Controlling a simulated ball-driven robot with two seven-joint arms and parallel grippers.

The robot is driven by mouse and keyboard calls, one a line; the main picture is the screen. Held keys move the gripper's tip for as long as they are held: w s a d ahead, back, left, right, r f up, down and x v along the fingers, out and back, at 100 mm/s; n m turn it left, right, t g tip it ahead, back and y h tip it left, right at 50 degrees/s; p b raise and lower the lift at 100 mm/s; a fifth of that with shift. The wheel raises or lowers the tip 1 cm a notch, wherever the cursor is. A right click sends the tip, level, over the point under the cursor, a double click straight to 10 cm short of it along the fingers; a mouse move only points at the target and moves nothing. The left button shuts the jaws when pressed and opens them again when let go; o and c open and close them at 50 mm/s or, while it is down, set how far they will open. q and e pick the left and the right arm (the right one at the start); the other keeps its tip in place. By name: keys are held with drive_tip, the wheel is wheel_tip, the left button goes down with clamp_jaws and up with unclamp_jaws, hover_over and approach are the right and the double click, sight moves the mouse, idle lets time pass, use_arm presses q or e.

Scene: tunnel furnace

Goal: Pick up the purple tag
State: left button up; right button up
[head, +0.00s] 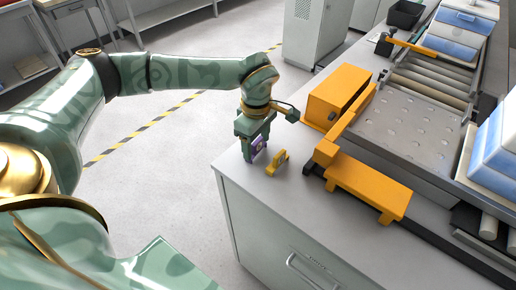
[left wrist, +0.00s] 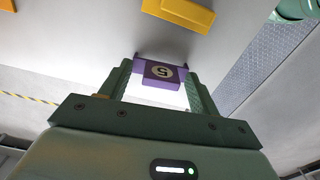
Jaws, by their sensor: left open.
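The purple tag (head: 260,142) is at the left end of the grey counter, partly hidden by my left gripper (head: 254,150) in the head view. In the left wrist view, the tag (left wrist: 150,72) shows a round pale label with a 5 and lies between the two green fingers, near their tips. The left gripper is open around the tag, with a bright gap below it in that view. I cannot tell whether either finger touches it. My right gripper is in neither view.
A yellow tag (head: 278,163) stands close to the right of the gripper; a yellow piece (left wrist: 180,12) shows at the top of the wrist view. An orange box (head: 336,92) and an orange bench-like block (head: 368,188) are farther right, beside the roller conveyor (head: 432,80). The counter's front-left corner is clear.

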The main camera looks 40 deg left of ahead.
use_arm(q)
drive_tip(key=c, duration=1.1)
drive_tip(key=shift+o, duration=0.2)
drive_tip(key=shift+r, duration=0.1)
